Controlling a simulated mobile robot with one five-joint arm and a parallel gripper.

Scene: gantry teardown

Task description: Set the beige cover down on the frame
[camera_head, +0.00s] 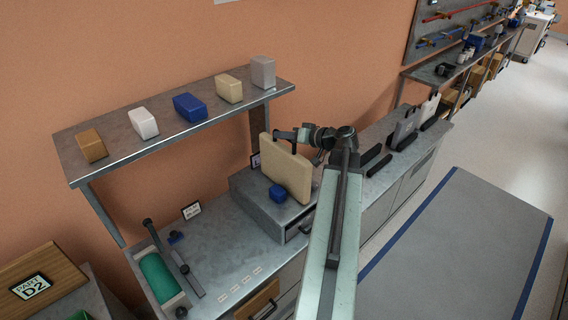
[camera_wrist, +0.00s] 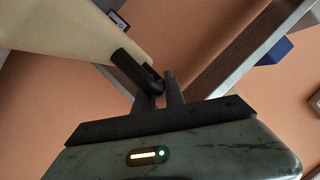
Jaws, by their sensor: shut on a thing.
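The beige cover (camera_head: 288,170) is a flat panel standing nearly upright above the grey metal box (camera_head: 252,193) on the counter. That box may be the frame; I cannot tell for sure. In the wrist view the cover (camera_wrist: 62,30) fills the upper left, beside the dark fingers (camera_wrist: 150,78). Whether the cover's lower edge touches the box is unclear. A small blue block (camera_head: 278,193) sits on the box in front of the cover.
A raised shelf (camera_head: 115,148) behind holds several coloured blocks. The counter (camera_head: 225,245) at left carries a green roll (camera_head: 158,278) and a dark bar (camera_head: 180,262). The floor (camera_head: 450,250) at right is clear.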

